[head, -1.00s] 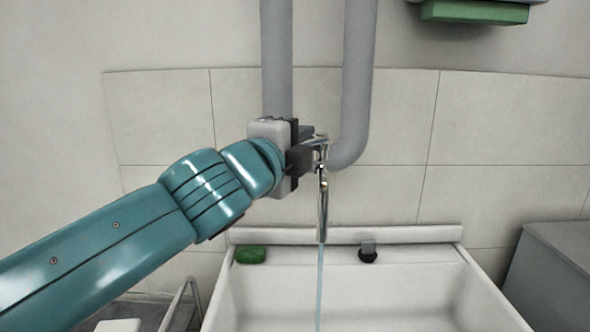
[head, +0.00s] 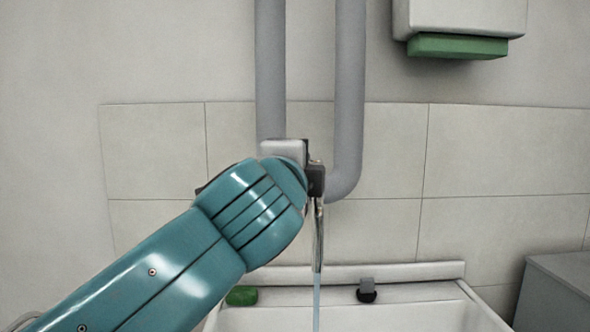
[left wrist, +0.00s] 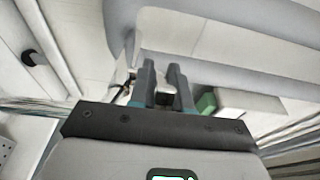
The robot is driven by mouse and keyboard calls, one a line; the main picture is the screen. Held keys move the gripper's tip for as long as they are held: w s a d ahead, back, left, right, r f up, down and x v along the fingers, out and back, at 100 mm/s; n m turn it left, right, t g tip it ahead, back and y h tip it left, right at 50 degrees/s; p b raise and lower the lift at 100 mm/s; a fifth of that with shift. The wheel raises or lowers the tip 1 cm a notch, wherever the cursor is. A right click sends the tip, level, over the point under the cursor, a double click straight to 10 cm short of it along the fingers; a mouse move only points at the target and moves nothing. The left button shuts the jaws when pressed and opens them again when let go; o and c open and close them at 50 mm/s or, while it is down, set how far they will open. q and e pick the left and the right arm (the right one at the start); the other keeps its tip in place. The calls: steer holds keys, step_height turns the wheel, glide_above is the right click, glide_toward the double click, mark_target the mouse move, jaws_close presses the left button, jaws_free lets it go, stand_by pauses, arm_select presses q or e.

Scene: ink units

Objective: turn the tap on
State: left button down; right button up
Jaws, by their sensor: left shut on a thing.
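The chrome tap (head: 318,238) hangs in front of the tiled wall, its spout pointing down. A thin stream of water (head: 316,302) runs from the spout into the sink. My left gripper (head: 316,180) is at the top of the tap and shut on the tap's handle, which is mostly hidden behind my wrist. In the left wrist view, the two fingers of my left gripper (left wrist: 164,84) are close together with a small pale part between them. My right gripper is in neither view.
The white sink (head: 400,292) is below, with a green soap (head: 242,296) and a dark plug (head: 366,292) on its back ledge. Grey pipes (head: 349,90) run up the wall. A white dispenser with a green base (head: 457,46) hangs upper right; a grey cabinet (head: 560,290) stands right.

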arm_select(q)
steer(key=shift+a, duration=0.1)
steer(key=c, duration=1.2)
jaws_free()
steer(key=shift+w, duration=0.1)
steer(key=shift+o, duration=0.2)
steer(key=shift+s+a, duration=0.1)
steer(key=shift+s, duration=0.45)
steer(key=b+v, duration=0.2)
steer(key=v, duration=1.3)
steer(key=shift+s, duration=0.2)
